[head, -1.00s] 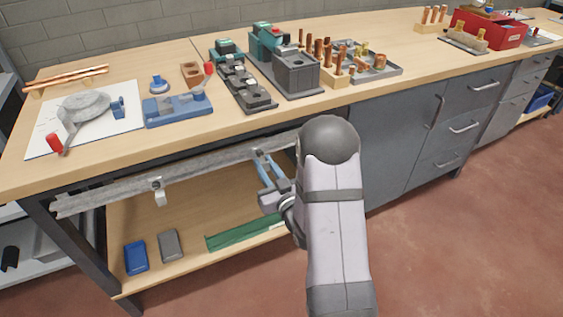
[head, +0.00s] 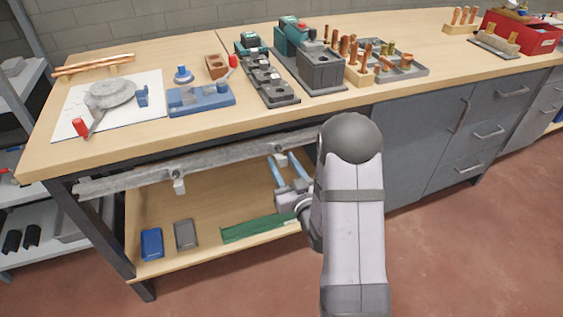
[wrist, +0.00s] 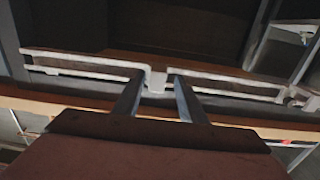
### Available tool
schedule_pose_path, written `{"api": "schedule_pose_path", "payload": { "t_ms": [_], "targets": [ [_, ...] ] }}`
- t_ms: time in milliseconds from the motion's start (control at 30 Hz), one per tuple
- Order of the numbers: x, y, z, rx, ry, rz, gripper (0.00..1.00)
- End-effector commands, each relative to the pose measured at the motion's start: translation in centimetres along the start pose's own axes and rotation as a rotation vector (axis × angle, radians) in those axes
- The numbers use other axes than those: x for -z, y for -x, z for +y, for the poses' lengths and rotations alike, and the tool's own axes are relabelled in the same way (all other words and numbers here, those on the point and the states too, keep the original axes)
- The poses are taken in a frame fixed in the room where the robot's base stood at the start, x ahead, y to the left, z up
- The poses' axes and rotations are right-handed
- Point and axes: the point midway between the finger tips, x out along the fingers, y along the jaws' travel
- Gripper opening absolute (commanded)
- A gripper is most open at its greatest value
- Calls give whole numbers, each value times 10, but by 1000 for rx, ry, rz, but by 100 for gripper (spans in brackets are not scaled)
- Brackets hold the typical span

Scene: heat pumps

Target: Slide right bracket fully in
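The right bracket (head: 281,160) is a small light-grey piece on the long grey rail (head: 228,161) under the front of the bench top. In the wrist view the right bracket (wrist: 157,82) hangs between my fingers. My gripper (head: 285,163) reaches up from below with two blue fingers, one on each side of the bracket. It also shows in the wrist view (wrist: 156,88), open, with a visible gap on both sides of the bracket. A second bracket (head: 179,186) hangs farther left on the rail. My arm hides the rail's right end in the head view.
A lower shelf (head: 205,213) below the rail holds a blue tray (head: 152,244), a grey tray (head: 185,234) and a green channel (head: 255,228). Grey cabinets (head: 425,135) stand to the right. The bench top (head: 150,142) overhangs the rail and carries tools.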

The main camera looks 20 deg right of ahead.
Motion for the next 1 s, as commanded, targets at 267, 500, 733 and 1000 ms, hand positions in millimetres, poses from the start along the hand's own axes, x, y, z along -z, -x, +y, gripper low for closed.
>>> {"api": "schedule_pose_path", "payload": {
  "t_ms": [267, 500, 733, 1000],
  "targets": [
    [0, 42, 0, -1, -2, -3, 38],
    [2, 56, 0, 3, -2, -3, 38],
    [1, 62, -1, 3, -1, 1, 38],
    [0, 63, -1, 3, -1, 1, 38]
  ]
}}
